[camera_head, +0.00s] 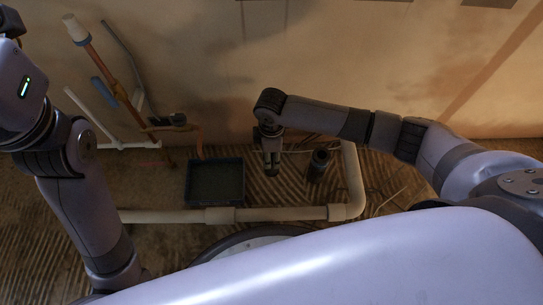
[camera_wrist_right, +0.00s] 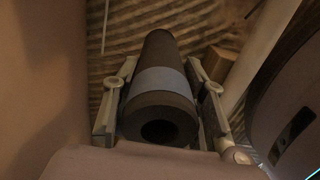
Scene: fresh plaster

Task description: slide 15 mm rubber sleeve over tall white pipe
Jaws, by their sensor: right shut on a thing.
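The rubber sleeve (camera_wrist_right: 158,105) is a dark, thick-walled tube with a grey band, its open end facing the right wrist camera. My right gripper (camera_head: 272,162) is shut on it, one finger on each side in the right wrist view. In the head view the held sleeve is small and dark and hard to make out. The tall white pipe (camera_head: 82,115) is thin and stands at the left, near the wall, well apart from the right gripper. My left arm comes in at the left edge; its gripper is out of frame.
A copper pipe with a white cap (camera_head: 75,28) and a blue sleeve (camera_head: 103,90) stand by the white pipe. A dark tray (camera_head: 215,202) lies left of my right gripper. A dark cylinder (camera_head: 319,165) stands just right of it. A thick pale pipe (camera_head: 270,214) runs along the front.

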